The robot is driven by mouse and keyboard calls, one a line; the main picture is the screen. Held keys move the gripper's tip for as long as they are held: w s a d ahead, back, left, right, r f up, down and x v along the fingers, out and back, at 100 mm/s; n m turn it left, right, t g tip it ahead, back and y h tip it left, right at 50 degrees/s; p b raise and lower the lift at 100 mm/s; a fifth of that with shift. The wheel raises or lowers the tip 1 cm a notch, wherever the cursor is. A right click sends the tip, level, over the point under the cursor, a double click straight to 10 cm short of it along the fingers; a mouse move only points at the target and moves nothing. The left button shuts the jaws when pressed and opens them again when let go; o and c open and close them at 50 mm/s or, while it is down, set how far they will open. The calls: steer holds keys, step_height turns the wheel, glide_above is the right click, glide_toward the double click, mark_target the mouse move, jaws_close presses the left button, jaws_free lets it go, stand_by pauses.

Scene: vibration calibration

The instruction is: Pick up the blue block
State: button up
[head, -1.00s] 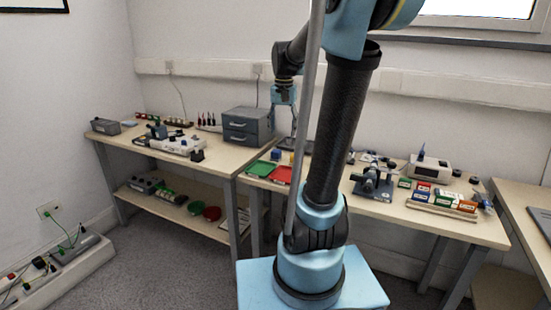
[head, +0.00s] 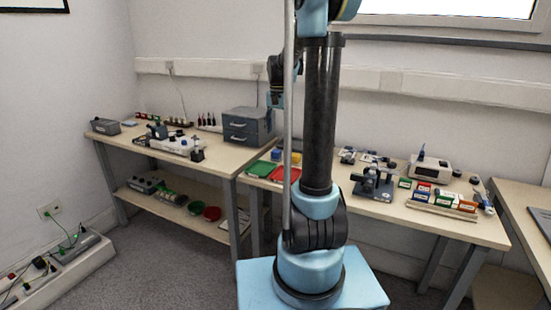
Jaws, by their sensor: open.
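The blue block (head: 276,154) is small in the head view and stands on the back of the right-hand bench, behind the green and red trays. A yellow block (head: 296,157) is to its right, partly behind my arm's pole. My gripper (head: 274,118) hangs downward below a light-blue wrist, in line above the blue block in the picture. It is open, and I see nothing between its fingers. The fingers are small and dark, and the pole hides part of them. The gripper appears above the block and apart from it.
A green tray (head: 260,169) and a red tray (head: 282,174) lie in front of the block. A grey drawer unit (head: 247,128) stands to the left. A black device (head: 373,184) and coloured boxes (head: 440,199) occupy the bench on the right.

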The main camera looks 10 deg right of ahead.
mark_target(276, 151)
step_height(276, 151, down, 6)
steer(key=shift+f, duration=0.1)
steer(key=shift+a+f, duration=0.2)
steer(key=shift+f, duration=1.1)
steer(key=shift+a+f, duration=0.2)
steer(key=shift+f, duration=1.05)
steer(key=c, duration=1.1)
